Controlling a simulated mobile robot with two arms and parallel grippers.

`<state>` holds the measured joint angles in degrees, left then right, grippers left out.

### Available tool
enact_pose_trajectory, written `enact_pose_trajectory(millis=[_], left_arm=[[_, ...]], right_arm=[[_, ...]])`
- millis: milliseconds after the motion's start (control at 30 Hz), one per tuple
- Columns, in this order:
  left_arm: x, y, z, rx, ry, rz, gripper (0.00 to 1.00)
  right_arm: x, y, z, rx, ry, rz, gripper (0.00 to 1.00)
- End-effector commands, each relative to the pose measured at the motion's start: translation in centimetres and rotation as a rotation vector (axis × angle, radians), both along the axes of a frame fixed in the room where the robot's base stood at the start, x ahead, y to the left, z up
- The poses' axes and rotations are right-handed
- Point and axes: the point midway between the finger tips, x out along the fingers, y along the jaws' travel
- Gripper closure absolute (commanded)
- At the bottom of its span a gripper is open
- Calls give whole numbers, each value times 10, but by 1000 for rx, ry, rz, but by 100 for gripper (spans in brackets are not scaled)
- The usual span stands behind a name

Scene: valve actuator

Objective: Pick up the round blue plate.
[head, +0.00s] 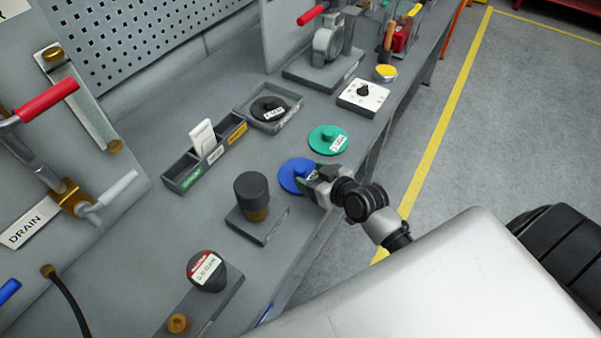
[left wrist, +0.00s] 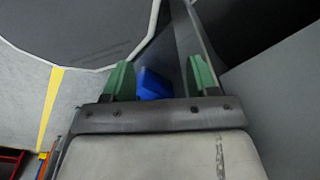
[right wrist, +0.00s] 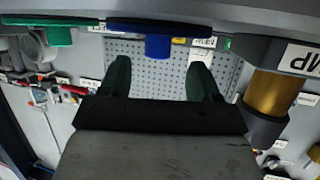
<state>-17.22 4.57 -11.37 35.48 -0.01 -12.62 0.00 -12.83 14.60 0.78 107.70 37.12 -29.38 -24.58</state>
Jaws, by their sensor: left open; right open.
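The round blue plate (head: 292,181) lies flat on the grey bench, with a short blue knob (head: 301,168) standing up from its middle. In the right wrist view the plate (right wrist: 130,26) appears upside down, with the knob (right wrist: 158,46) hanging between the lines of the two fingers. My right gripper (head: 312,180) is open at the plate's right edge, its green fingers pointing at the knob. I cannot tell whether they touch it. My left gripper (left wrist: 160,78) is open, away from the bench top and outside the head view.
A green plate (head: 322,141) lies just beyond the blue one. A dark knob on a block (head: 253,190) stands to its left, near the gripper's path. A divided tray (head: 185,178) and a dark-disc tray (head: 250,112) sit behind. The bench's front edge is close.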

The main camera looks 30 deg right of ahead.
Motion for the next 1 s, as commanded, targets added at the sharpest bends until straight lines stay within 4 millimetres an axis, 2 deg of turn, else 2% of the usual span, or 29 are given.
enact_pose_trajectory(millis=[100,233,567,900,1000], left_arm=[[0,0,9,0,0,0,42],[0,0,10,0,0,-1,42],[0,0,10,0,-1,-2,42],[0,0,10,-1,-1,-2,42],[1,0,10,-1,-1,-3,42]], right_arm=[[18,2,-2,3,-1,-1,37],[32,5,-10,2,-1,-2,37],[37,7,-14,-1,1,-1,37],[37,7,-14,-1,1,-1,88],[37,7,-14,-1,1,-1,100]])
